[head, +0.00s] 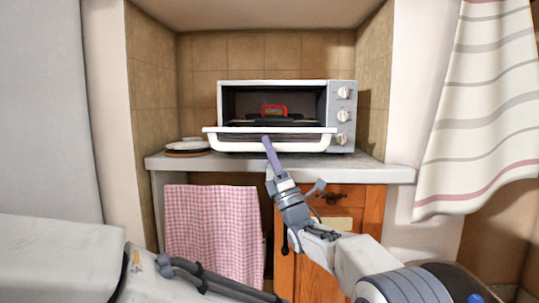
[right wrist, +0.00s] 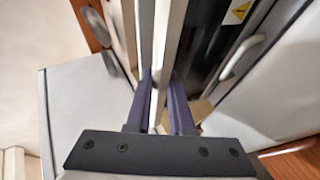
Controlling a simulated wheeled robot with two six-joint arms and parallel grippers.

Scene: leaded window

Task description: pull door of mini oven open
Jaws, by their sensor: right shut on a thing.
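The white mini oven (head: 333,110) stands on the counter in the tiled niche. Its door (head: 225,141) is tilted down toward me, and the inside shows above it. The exact angle is hard to judge. My right gripper (head: 268,142) reaches up to the middle of the door's front edge. In the right wrist view its purple fingers (right wrist: 161,78) are closed on both sides of a pale bar (right wrist: 161,50), apparently the door's edge or handle. My left gripper is not in view.
A red object (head: 273,110) sits on a dark rack inside the oven. Plates (head: 187,148) lie left of the oven on the counter (head: 385,172). A checked cloth (head: 212,222) hangs below, beside a wooden cabinet (head: 345,210). A striped curtain (head: 490,100) hangs at right.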

